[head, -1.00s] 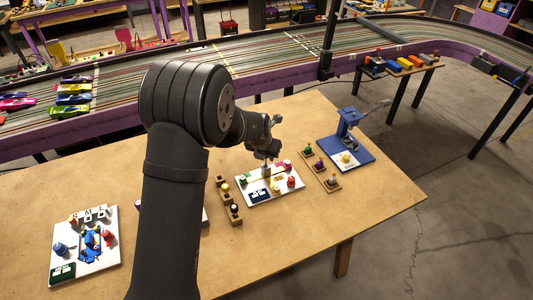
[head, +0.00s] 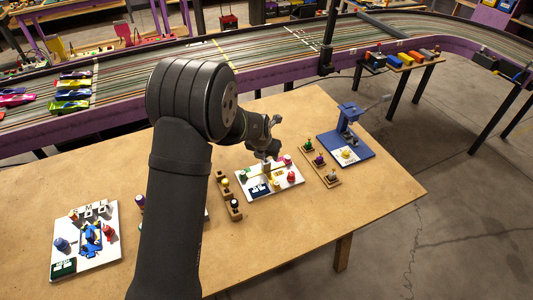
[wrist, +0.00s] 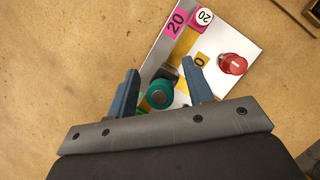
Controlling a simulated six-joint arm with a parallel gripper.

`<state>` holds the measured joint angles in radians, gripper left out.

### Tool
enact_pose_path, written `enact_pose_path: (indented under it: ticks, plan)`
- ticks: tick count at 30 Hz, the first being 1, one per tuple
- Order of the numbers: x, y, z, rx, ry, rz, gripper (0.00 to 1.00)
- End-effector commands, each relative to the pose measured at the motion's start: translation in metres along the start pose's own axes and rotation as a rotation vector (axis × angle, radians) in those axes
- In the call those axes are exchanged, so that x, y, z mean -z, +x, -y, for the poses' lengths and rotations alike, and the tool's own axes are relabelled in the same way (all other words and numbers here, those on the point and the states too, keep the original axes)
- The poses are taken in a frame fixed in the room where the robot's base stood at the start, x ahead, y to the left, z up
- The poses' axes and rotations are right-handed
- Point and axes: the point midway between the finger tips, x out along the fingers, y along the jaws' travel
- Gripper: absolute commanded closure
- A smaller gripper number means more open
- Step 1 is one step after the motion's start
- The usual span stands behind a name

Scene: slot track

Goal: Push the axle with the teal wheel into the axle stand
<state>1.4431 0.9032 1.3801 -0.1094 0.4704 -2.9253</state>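The teal wheel (wrist: 160,94) shows in the wrist view between the two blue fingers of my gripper (wrist: 160,88), with a visible gap on each side. My gripper is open around it. A dark part shows just beyond the wheel; I cannot tell whether it is the axle or the axle stand. In the head view my gripper (head: 268,154) is low over the white board (head: 256,179). There the wheel and axle are hidden, and a tan block (head: 266,168) under the gripper is partly covered.
A blue press (head: 346,137) stands behind right.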

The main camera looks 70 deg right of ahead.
Motion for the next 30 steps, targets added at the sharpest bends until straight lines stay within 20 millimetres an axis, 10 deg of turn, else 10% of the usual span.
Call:
enact_pose_path:
  ticks: [13,30]
  plan:
    - [-0.001,-0.017,0.000,0.000,0.000,0.001,0.53]
    - [-0.001,-0.129,0.000,0.000,-0.001,0.004,0.53]
